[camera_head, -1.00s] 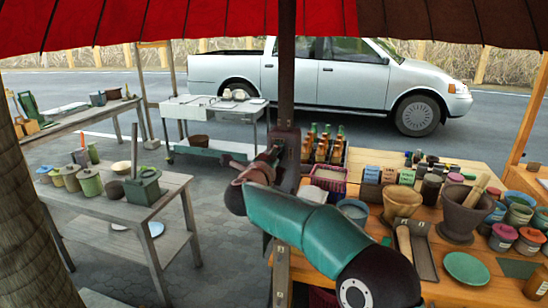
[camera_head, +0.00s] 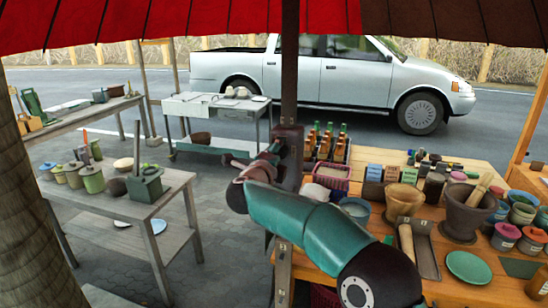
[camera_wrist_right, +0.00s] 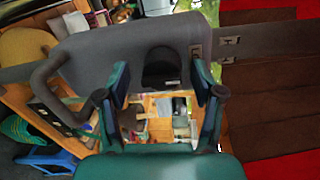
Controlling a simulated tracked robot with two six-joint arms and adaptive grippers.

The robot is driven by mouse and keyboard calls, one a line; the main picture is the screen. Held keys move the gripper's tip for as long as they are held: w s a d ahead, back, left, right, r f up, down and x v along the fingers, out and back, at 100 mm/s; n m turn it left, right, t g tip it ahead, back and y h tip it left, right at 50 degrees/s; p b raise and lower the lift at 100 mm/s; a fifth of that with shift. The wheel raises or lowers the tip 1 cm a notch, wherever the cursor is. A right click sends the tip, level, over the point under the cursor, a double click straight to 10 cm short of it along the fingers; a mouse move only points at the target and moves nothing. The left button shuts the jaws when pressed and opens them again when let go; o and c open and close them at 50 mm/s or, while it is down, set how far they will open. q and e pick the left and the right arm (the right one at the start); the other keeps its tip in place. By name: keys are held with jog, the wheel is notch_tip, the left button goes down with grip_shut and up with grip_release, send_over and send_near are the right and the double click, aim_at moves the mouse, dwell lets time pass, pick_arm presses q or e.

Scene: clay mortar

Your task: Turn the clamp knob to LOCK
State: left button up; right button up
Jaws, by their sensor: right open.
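The dark umbrella pole (camera_head: 289,70) stands upright in the middle of the head view, with a dark brown clamp (camera_head: 287,140) around it. My right gripper (camera_head: 268,160) is by the clamp, at the end of my teal arm; its fingertips are hard to make out there. In the right wrist view the pole runs sideways, and the grey clamp body (camera_wrist_right: 110,45) with a curved handle lies ahead. My right gripper (camera_wrist_right: 163,80) is open, its teal fingers apart. A dark knob-like part (camera_wrist_right: 160,68) shows between them; contact cannot be told. Lettering is unreadable. My left gripper is out of view.
A wooden table (camera_head: 470,292) with a mortar (camera_head: 466,212), jars and bottles (camera_head: 322,143) stands right of the pole. A grey table (camera_head: 120,208) with pots is at left. A red canopy (camera_head: 180,20) hangs above; a pickup (camera_head: 330,75) is on the road.

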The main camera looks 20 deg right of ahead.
jog(key=shift+s+a, duration=0.1)
jog(key=f+v, duration=0.1)
jog(key=v, duration=1)
jog(key=shift+s+a+r, duration=0.2)
jog(key=shift+s+r, duration=0.15)
